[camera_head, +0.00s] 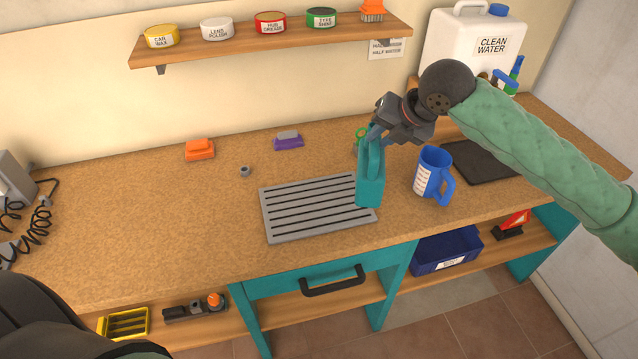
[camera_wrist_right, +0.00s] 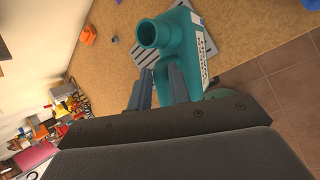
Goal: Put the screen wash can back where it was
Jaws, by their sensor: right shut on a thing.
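The screen wash can is probably the teal can (camera_head: 371,185) in the head view; I cannot read its label. My right gripper (camera_head: 374,137) is shut on its upper part and holds it upright at the right end of the slatted grey grate (camera_head: 312,208). I cannot tell whether its base touches the grate or the bench. In the right wrist view the can (camera_wrist_right: 172,45) shows its round open spout and part of a white label, with the gripper fingers (camera_wrist_right: 163,88) at its handle. My left gripper is not in view.
A blue measuring jug (camera_head: 433,173) stands right of the can, by a dark mat (camera_head: 480,161). An orange brush (camera_head: 200,149) and a purple one (camera_head: 288,141) lie behind the grate. A shelf (camera_head: 270,40) with tins hangs above.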

